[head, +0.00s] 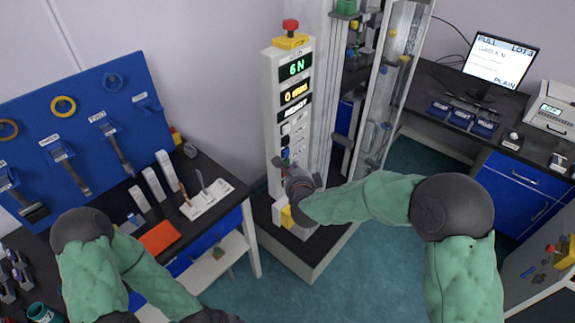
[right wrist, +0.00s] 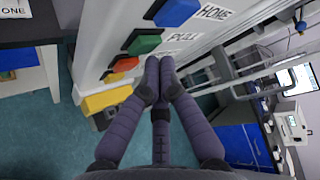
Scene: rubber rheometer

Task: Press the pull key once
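The pull key is a green button (right wrist: 144,40) beside the word PULL on the white control column (head: 276,90). In the right wrist view it sits between a blue HOME key (right wrist: 177,12) and an orange key (right wrist: 124,64). My right gripper (right wrist: 160,62) has its fingers together with nothing between them, close to the panel just below and right of the green key; contact cannot be told. In the head view my right gripper (head: 298,186) is at the lower column and covers part of the key row. My left arm is at lower left, its fingers out of view.
The column's display (head: 294,68) reads 6 N, with lines below like 0 mm and READY. A red stop button (head: 290,26) tops the column. A tool bench (head: 150,215) stands left. A monitor (head: 498,62) showing PULL stands at back right. Teal floor is open between.

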